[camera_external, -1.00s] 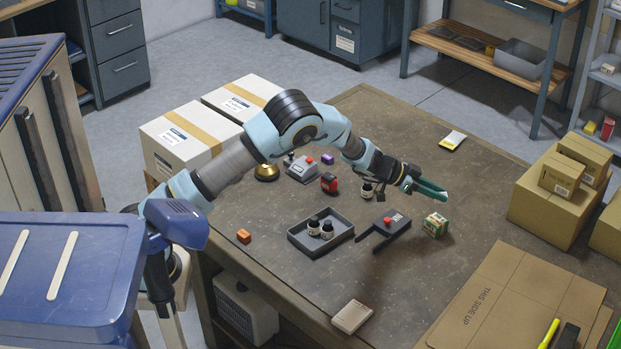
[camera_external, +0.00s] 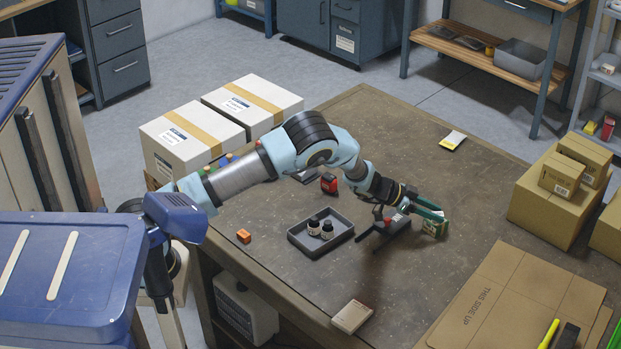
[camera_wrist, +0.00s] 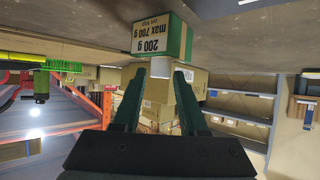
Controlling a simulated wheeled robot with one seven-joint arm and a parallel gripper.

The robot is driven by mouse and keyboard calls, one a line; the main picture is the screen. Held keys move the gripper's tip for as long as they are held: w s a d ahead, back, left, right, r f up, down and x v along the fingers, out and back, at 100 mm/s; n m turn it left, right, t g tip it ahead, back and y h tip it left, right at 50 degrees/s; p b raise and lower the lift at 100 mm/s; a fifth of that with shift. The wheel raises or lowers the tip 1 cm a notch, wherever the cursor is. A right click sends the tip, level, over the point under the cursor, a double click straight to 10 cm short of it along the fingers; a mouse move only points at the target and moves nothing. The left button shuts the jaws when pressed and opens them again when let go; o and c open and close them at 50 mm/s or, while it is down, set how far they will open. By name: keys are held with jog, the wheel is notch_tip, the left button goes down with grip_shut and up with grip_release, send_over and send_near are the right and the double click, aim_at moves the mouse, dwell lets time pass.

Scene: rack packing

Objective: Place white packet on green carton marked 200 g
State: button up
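The green carton (camera_external: 433,229) stands on the table right of the grey tray. In the wrist view the carton (camera_wrist: 158,38) shows upside down, its white label reading 200 g, max 700 g on top. My gripper (camera_external: 440,212) is open with its green fingers at the carton, partly covering it. A flat white packet with a yellow end (camera_external: 452,140) lies at the table's back right, away from my gripper.
The grey tray (camera_external: 318,252) holds two small dark bottles. A pale flat box (camera_external: 352,316) lies at the front edge. Brown cartons (camera_external: 553,205) and flattened cardboard (camera_external: 520,300) are at right.

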jog(key=shift+o, duration=1.1)
jog(key=shift+r, duration=0.1)
